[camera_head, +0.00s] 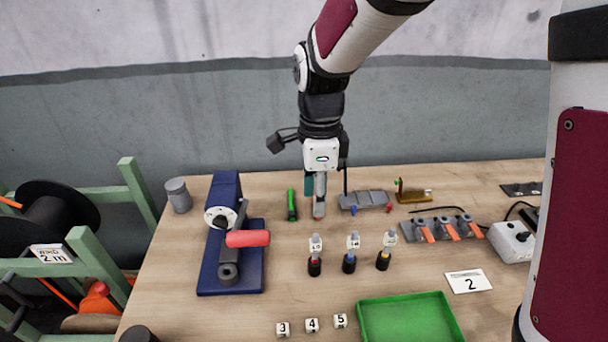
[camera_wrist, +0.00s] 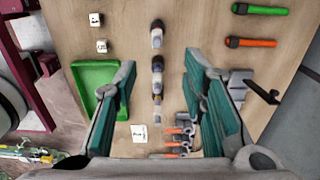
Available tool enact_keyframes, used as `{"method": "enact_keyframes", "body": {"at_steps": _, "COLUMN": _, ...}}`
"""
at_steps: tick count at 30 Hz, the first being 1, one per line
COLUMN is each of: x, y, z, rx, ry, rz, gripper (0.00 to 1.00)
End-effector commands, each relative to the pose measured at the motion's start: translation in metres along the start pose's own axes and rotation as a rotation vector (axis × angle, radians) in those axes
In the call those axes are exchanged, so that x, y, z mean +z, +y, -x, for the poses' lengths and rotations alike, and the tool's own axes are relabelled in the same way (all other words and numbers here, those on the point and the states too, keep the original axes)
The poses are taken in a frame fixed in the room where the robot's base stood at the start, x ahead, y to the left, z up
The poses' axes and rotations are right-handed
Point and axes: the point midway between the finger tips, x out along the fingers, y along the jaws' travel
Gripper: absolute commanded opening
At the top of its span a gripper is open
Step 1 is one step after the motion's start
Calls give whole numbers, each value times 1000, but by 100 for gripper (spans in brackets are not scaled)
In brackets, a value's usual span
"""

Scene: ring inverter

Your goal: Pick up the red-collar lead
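The red-collar lead (camera_head: 315,262) stands upright on the table in the head view, the leftmost of three black-based leads with white tags. The blue-collar lead (camera_head: 349,258) and yellow-collar lead (camera_head: 385,256) stand to its right. My gripper (camera_head: 315,208) points down behind the row, apart from the red-collar lead. In the wrist view my gripper (camera_wrist: 160,72) has its teal-padded fingers wide apart with nothing held. The row shows between them, the topmost lead (camera_wrist: 157,34) matching the red-collar one by position; its collar colour is unclear there.
A blue crimping machine (camera_head: 230,245) with a red handle stands left. A green tray (camera_head: 408,318) and number cubes (camera_head: 312,325) lie in front. Lever connectors (camera_head: 440,229) and a white box (camera_head: 510,242) are right. A green tool (camera_head: 291,205) lies beside my gripper.

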Motion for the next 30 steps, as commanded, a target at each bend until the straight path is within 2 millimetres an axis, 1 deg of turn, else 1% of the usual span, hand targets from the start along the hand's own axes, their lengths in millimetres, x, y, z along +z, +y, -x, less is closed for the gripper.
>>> {"method": "enact_keyframes", "body": {"at_steps": 6, "x": -1, "y": 1, "z": -41, "rx": 6, "ry": 3, "rz": 0, "gripper": 38}}
{"method": "enact_keyframes", "body": {"at_steps": 10, "x": -1, "y": 1, "z": -63, "rx": 4, "ry": 2, "rz": 2, "gripper": 38}}
{"method": "enact_keyframes", "body": {"at_steps": 13, "x": -1, "y": 1, "z": -74, "rx": 3, "ry": 1, "rz": 1, "gripper": 38}}
{"method": "enact_keyframes", "body": {"at_steps": 20, "x": -1, "y": 2, "z": -88, "rx": 3, "ry": 1, "rz": 2, "gripper": 38}}
{"method": "enact_keyframes", "body": {"at_steps": 27, "x": -1, "y": 4, "z": -123, "rx": 3, "ry": 1, "rz": 2, "gripper": 38}}
{"method": "enact_keyframes", "body": {"at_steps": 30, "x": -1, "y": 5, "z": -131, "rx": 2, "ry": 1, "rz": 2, "gripper": 38}}
